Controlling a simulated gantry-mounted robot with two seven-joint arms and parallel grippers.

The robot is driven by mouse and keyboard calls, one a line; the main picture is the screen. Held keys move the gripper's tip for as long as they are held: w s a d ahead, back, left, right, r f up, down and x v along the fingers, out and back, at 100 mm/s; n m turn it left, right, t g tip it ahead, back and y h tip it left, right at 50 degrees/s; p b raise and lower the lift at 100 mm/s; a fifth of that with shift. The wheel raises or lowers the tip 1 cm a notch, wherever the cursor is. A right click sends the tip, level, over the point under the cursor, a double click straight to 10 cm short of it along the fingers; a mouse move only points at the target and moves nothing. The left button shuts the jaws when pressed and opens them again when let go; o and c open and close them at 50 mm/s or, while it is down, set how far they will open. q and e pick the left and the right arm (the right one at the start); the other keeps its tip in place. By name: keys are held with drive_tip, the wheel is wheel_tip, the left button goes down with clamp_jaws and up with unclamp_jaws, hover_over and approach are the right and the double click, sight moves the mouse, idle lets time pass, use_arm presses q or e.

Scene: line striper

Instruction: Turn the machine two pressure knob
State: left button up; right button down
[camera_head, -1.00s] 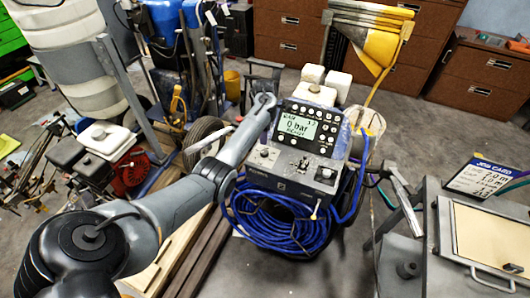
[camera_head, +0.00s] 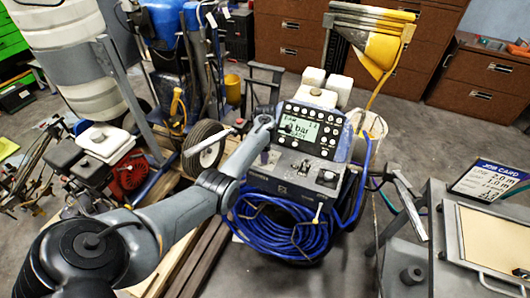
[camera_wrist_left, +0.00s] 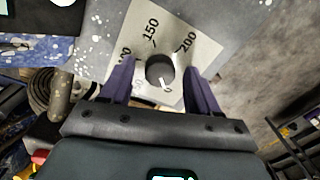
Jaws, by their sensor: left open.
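The line striper (camera_head: 283,185) stands in the middle of the head view, with a lit screen (camera_head: 300,128) and a grey control panel. The arm and wrist hide the left part of its panel and screen. In the left wrist view a dark round pressure knob (camera_wrist_left: 159,70) with a pale pointer mark sits on a pale dial plate (camera_wrist_left: 133,33) marked 150 and 200. My left gripper (camera_wrist_left: 158,78) is open, its two purple fingers on either side of the knob. I cannot tell whether they touch it. My right gripper is not in view.
A blue coiled hose (camera_head: 285,232) hangs on the striper's front. A grey bench (camera_head: 455,255) with a job card (camera_head: 487,180) stands at the right. A red engine (camera_head: 128,172) and a wheel (camera_head: 203,145) are at the left. Brown cabinets (camera_head: 480,85) line the back.

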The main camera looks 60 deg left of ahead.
use_arm(q)
drive_tip(key=c, duration=1)
drive_tip(key=shift+c, duration=0.2)
drive_tip(key=shift+r, duration=0.1)
